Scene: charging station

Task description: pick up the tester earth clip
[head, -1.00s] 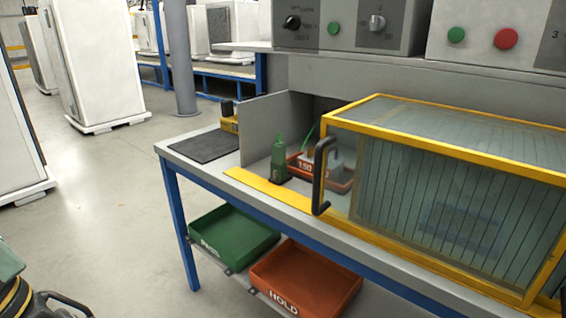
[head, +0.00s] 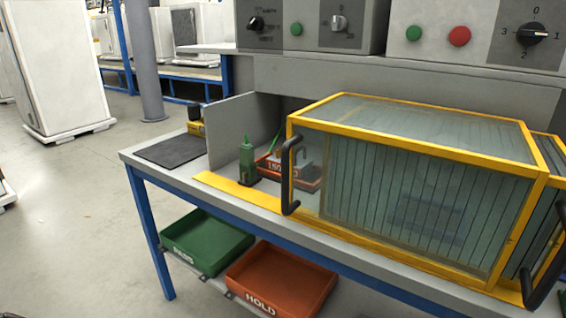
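A green upright piece with a thin tip (head: 247,162), which looks like the earth clip, stands on the bench near the yellow strip (head: 225,188). It is just left of the yellow-framed clear guard (head: 420,140). An orange-red tray (head: 307,182) with a grey item and a thin green piece in it sits behind it, partly seen through the guard. My gripper is not in view.
The guard has a black handle (head: 291,177) at its near left corner. A grey partition (head: 228,130) stands left of the clip; a dark mat (head: 172,150) lies beyond it. Green PASS (head: 205,243) and red HOLD (head: 280,280) trays sit below.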

